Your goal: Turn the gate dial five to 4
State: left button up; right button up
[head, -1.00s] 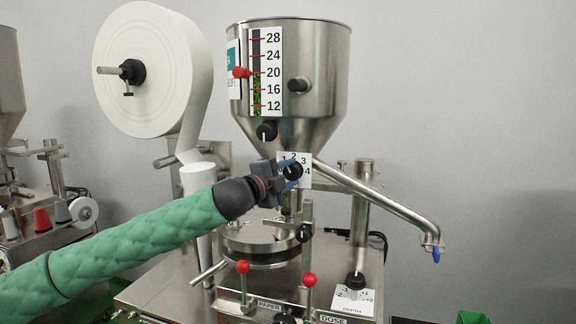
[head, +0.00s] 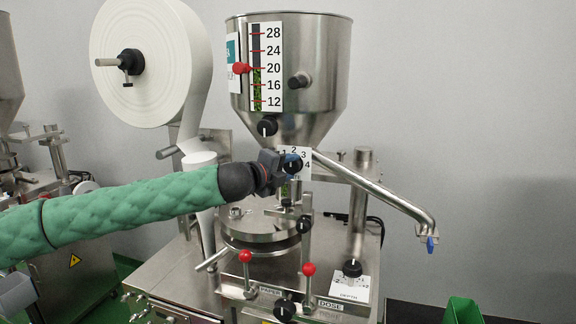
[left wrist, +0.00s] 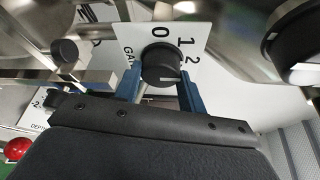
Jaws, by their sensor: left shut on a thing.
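The gate dial is a black round knob (left wrist: 162,62) on a white number plate (left wrist: 187,33) in the left wrist view. 0, 1 and 2 show there, and part of the word on the plate. A pale mark shows low on the knob; the number it points to is not clear. In the head view the plate (head: 305,152) sits below the hopper, with 2, 3 and 4 visible around the partly hidden dial (head: 292,163). My left gripper (head: 284,168) is shut on the dial, its blue fingers on both sides of the knob (left wrist: 160,88). My right gripper is not in view.
The steel hopper (head: 318,85) with its level scale stands above the dial. A slanted steel pipe (head: 385,193) runs down to the right. Red-topped levers (head: 309,269) stand below. A paper roll (head: 150,62) hangs left.

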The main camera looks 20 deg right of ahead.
pick_arm(q)
jog(key=shift+s+d+f, duration=0.1)
jog(key=shift+f, duration=0.1)
jog(key=o, duration=1)
jog(key=shift+r, duration=0.1)
jog(key=shift+c, duration=0.2)
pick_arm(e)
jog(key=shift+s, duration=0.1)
pick_arm(q)
jog(key=shift+s+a+b, duration=0.15)
jog(key=shift+a+b, duration=0.2)
jog(key=shift+a, duration=0.1)
jog(key=b+v, duration=0.3)
jog(key=v, duration=0.3)
jog(key=shift+s+a, duration=0.25)
jog(key=shift+s, duration=0.1)
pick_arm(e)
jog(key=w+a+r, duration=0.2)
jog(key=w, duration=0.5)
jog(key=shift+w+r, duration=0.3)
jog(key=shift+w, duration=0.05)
